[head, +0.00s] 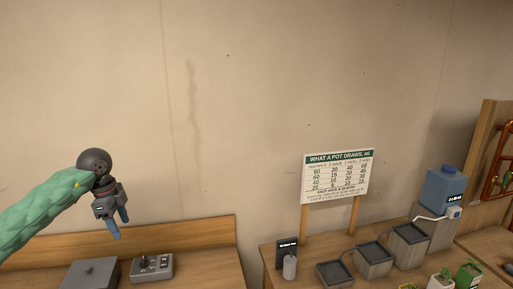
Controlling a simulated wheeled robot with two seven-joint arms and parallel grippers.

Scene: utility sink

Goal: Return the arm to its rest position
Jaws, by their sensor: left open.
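My left gripper (118,224) shows in the head view at the left, on my green-sleeved arm that comes in from the left edge. Its two blue fingers point down and are apart, with nothing seen between them. It hangs in front of the wall and the wooden backboard, above the left bench, clear of the grey items there. My right gripper is not in view.
The left bench holds a grey box (92,273) and a control box (152,266). The right bench holds a sign (336,177), several grey trays (373,260), a blue tank (443,190), a small cylinder (289,267) and potted plants (440,281). The wall above is clear.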

